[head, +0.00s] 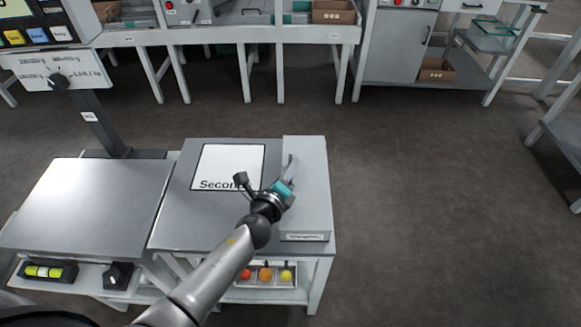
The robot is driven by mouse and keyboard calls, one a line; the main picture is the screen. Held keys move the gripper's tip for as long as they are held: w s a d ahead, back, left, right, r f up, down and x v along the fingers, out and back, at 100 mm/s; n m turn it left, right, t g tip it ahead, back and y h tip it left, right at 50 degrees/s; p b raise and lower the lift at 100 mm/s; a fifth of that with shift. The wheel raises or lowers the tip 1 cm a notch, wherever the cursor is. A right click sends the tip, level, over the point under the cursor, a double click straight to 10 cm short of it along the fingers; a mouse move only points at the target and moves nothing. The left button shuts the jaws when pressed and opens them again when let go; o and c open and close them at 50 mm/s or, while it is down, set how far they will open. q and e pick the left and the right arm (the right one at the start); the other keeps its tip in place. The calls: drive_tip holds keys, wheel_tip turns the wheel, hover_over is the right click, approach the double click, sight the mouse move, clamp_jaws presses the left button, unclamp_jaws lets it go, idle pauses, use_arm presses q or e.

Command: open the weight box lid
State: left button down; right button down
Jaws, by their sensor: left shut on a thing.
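The weight box (316,190) is a long pale grey box at the right end of the low bench, with a small label on its front. Its lid (306,150) looks flat and closed. My left gripper (287,180) is over the left part of the lid and is shut on it, as far as I can see. The gripper and wrist hide the exact place of the grip. My right gripper is not in view.
A white card (228,167) reading "Secon…" lies left of the box. A scale platform (85,205) with a dial post stands further left. A tray of coloured balls (265,274) sits below. The floor at right is clear.

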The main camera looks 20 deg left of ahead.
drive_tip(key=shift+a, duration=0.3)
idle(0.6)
